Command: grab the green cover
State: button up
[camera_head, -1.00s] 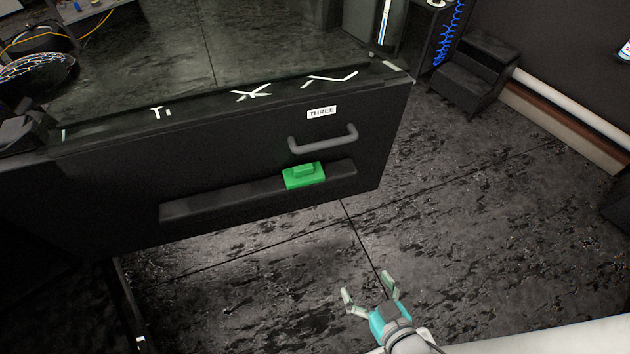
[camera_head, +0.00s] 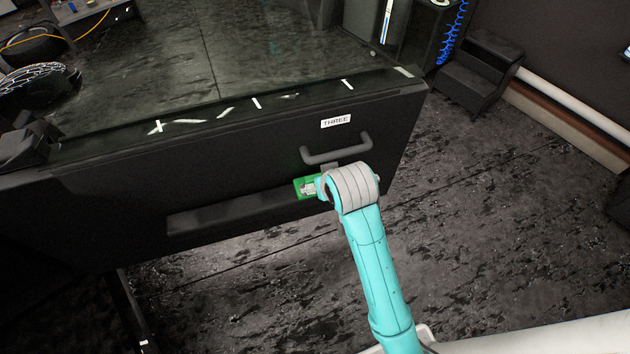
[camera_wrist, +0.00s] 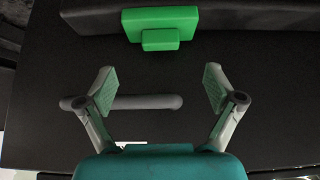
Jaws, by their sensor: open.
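The green cover (camera_head: 303,187) is a bright green block with a smaller raised block on it, on the black ledge (camera_head: 225,213) of the dark panel labelled THREE. My arm hides part of it in the head view. In the wrist view the green cover (camera_wrist: 160,22) is at the top middle, beyond my fingertips. My gripper (camera_wrist: 158,88) is open and empty, its two fingers spread either side of the cover's line. A gap remains between the fingertips and the cover. In the head view my arm mostly hides the gripper.
A grey bar handle (camera_head: 337,152) is fixed to the panel close above the cover; in the wrist view the handle (camera_wrist: 140,102) lies behind my fingers. A black step stool (camera_head: 478,72) stands at the upper right. The floor right of the panel is clear.

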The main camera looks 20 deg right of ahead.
aim_at(308, 180)
jog(key=x, duration=0.6)
jog(key=w+x, duration=0.1)
jog(key=x, duration=0.3)
jog(key=shift+r, duration=0.35)
jog(key=c, duration=1.2)
jog(key=shift+c, duration=0.3)
